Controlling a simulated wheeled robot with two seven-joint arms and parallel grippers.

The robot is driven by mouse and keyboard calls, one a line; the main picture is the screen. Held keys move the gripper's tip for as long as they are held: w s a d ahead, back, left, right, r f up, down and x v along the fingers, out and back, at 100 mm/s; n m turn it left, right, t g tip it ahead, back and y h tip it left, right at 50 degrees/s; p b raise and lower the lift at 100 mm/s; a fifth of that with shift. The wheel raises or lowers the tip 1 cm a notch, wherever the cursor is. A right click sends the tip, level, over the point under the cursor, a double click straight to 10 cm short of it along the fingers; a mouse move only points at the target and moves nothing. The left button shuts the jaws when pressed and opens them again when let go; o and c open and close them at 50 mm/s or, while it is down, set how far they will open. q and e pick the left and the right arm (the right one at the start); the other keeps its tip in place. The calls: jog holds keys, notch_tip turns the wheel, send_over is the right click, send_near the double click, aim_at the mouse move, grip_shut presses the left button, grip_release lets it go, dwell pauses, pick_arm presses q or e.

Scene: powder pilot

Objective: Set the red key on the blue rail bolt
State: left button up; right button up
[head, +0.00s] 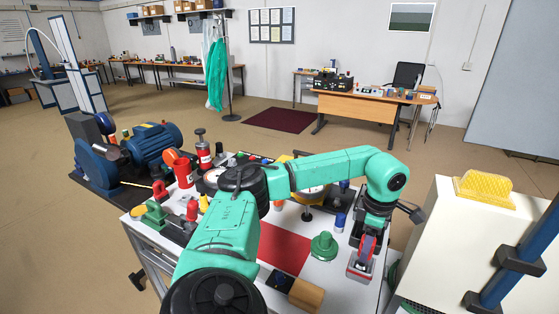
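My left arm reaches across the white-topped bench (328,297), and its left gripper (366,253) points down near the bench's right edge. A red piece (368,244) shows at the fingers; I cannot tell whether it is the red key or whether the fingers are closed on it. A red and grey block (358,270) is right below. A small blue and white piece (340,222) stands to the left of the gripper; I cannot tell whether it is the blue rail bolt. My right gripper is out of view.
A green knob-shaped part (323,246) stands left of the gripper, beside a red mat (287,247). A wooden block (306,295) lies at the front. A white cabinet with a yellow piece (483,188) stands right, near a blue post (516,270). My arm hides part of the bench.

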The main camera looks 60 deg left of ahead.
pick_arm(q)
jog(key=shift+w, duration=0.1)
grip_shut()
jog(key=shift+r+p, duration=2.2)
jog(key=shift+r, duration=0.3)
